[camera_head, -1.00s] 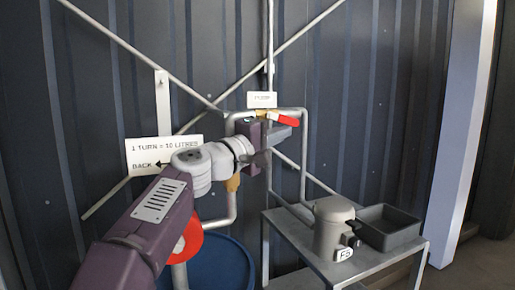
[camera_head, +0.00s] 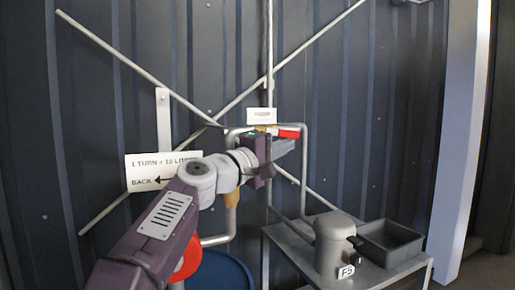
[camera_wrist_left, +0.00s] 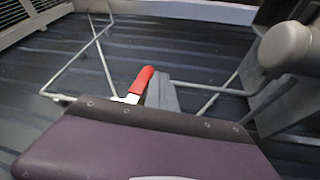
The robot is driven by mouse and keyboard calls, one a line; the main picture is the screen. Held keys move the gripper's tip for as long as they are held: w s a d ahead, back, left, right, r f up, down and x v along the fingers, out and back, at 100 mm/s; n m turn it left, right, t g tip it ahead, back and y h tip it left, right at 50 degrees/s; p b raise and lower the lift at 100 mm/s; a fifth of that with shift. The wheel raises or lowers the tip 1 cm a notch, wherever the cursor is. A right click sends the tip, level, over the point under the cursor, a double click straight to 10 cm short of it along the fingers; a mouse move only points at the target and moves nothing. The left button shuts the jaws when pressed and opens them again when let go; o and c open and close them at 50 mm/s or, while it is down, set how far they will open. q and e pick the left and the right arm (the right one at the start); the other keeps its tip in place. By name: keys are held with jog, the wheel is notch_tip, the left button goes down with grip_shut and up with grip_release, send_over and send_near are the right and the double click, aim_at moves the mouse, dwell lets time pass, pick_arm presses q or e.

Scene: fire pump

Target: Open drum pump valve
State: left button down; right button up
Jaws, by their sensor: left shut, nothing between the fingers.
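The valve's red lever handle (camera_head: 289,133) sits on the upper horizontal pipe, just below a small white label (camera_head: 262,115). It lies nearly level, pointing right. My left gripper (camera_head: 284,147) is shut and empty just below the handle. In the left wrist view the red handle (camera_wrist_left: 142,79) stands close beside the left side of my grey shut fingers (camera_wrist_left: 162,90). I cannot tell whether they touch. The valve body is mostly hidden behind my gripper in the head view. My right gripper is not in view.
A blue drum (camera_head: 222,272) and a red round part (camera_head: 187,260) are below my arm. A white sign (camera_head: 150,172) and crossed braces are on the corrugated wall.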

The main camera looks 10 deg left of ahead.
pick_arm(q)
jog(key=b+v, duration=0.3)
jog(key=v, duration=0.6)
jog(key=shift+f, duration=0.1)
